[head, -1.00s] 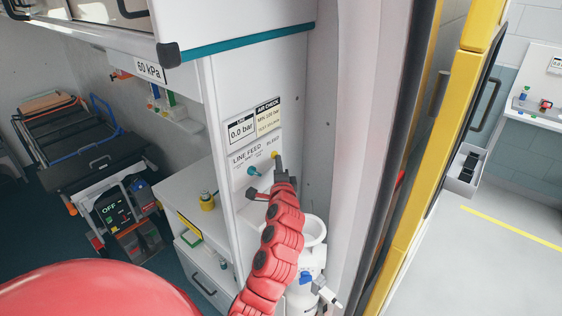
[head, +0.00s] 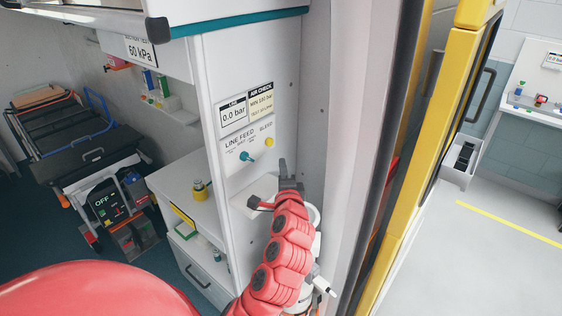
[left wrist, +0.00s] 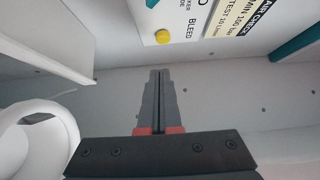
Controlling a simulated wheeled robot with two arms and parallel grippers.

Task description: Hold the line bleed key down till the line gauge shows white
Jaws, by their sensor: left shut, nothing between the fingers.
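The yellow bleed key (head: 268,142) sits on the white panel under the word BLEED, and it also shows in the left wrist view (left wrist: 162,37). The line gauge (head: 233,111) above it reads 0.0 bar on a white face. The teal line feed knob (head: 246,156) is left of the key. My left gripper (head: 284,163) is shut and empty, below and right of the key and apart from it. In the left wrist view its closed fingers (left wrist: 158,76) point up, with the key beyond their tips. My right gripper is not in view.
An air check label (head: 260,101) is beside the gauge. A white round container (left wrist: 40,140) stands close by the left gripper. A yellow door edge (head: 410,150) stands at right.

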